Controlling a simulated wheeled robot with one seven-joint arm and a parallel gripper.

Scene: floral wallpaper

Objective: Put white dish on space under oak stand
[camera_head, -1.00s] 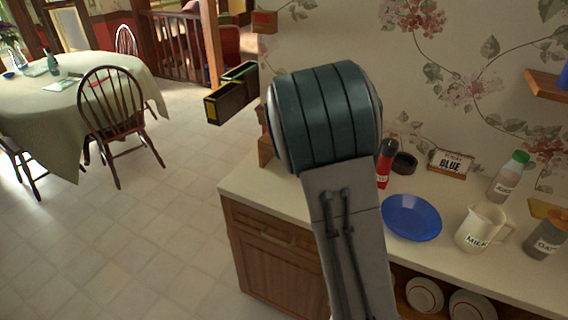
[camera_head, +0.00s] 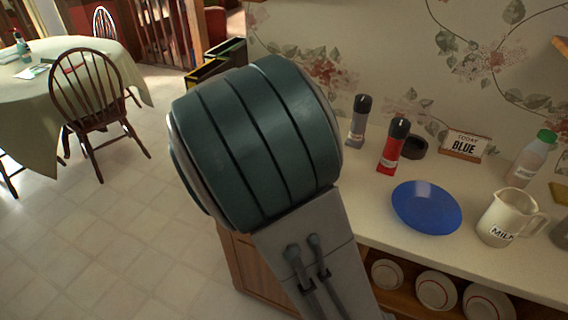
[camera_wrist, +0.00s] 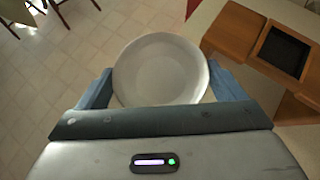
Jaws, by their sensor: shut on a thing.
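The white dish (camera_wrist: 160,68) is round and shallow. In the wrist view it sits between the blue fingers of my gripper (camera_wrist: 160,76), which is shut on it, above the tiled floor. A wooden stand (camera_wrist: 234,31) with a dark panel is on the counter at upper right of the wrist view, to the right of the dish. It looks like the oak stand, but I cannot be sure; the space under it is not clearly visible. In the head view my arm hides the gripper, the dish and the counter's left part.
On the counter (camera_head: 375,218) stand a blue plate (camera_head: 426,208), a milk jug (camera_head: 505,217), a red bottle (camera_head: 391,148), a grey bottle (camera_head: 359,121), a dark round holder (camera_head: 413,147) and a sign (camera_head: 463,145). Plates (camera_head: 436,291) stand on a shelf below.

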